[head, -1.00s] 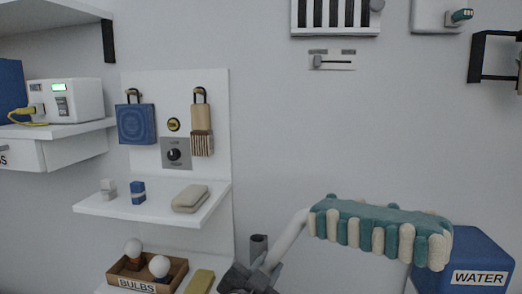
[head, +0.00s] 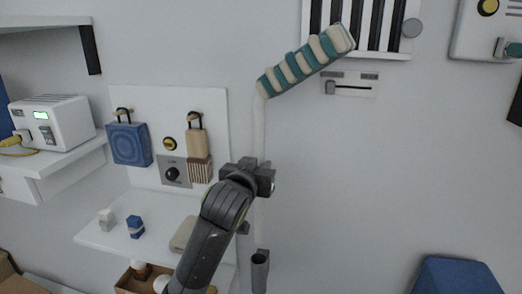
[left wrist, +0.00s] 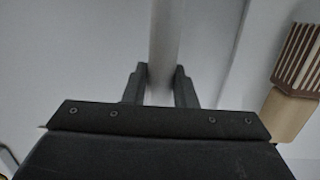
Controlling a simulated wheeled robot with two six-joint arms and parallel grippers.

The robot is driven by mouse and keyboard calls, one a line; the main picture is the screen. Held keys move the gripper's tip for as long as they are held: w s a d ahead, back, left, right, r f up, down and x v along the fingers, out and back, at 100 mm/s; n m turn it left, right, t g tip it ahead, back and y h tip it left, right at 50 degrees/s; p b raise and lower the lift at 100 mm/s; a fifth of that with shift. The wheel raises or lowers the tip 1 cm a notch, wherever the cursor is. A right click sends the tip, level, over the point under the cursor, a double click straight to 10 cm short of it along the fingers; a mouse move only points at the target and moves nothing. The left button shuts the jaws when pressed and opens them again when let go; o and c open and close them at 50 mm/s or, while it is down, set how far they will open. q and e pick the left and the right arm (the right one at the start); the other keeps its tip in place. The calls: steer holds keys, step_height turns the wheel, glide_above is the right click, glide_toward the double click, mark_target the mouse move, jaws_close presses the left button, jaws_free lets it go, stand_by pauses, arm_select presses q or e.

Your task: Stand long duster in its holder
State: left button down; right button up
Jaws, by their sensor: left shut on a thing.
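The long duster has a teal-and-cream striped head (head: 305,60) at the top of a thin pale handle (head: 260,130). The handle stands about upright, and the head tilts up to the right. My left gripper (head: 262,178) is shut on the handle. In the left wrist view the handle (left wrist: 166,35) runs between the two fingers (left wrist: 160,88). The holder looks to be the dark grey tube (head: 260,272) low in the head view, below the gripper. The handle's lower end is faint against the wall and seems to be above the tube. My right gripper is not in view.
A pegboard (head: 218,110) with a blue pad (head: 130,143) and a hanging brush (head: 198,150) is left of the duster. A shelf (head: 98,235) with small blocks sits below it. A blue bin (head: 455,278) is at lower right. The wall between is clear.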

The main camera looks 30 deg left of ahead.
arm_select(q)
steer(key=b, duration=0.6)
glide_above(258, 223)
steer(key=shift+s+f, duration=0.1)
steer(key=shift+f, duration=4.9)
steer(key=shift+f+b, duration=1.7)
steer(key=shift+f, duration=1.55)
steer(key=c, duration=1.1)
jaws_free()
steer(key=shift+s+f, duration=0.1)
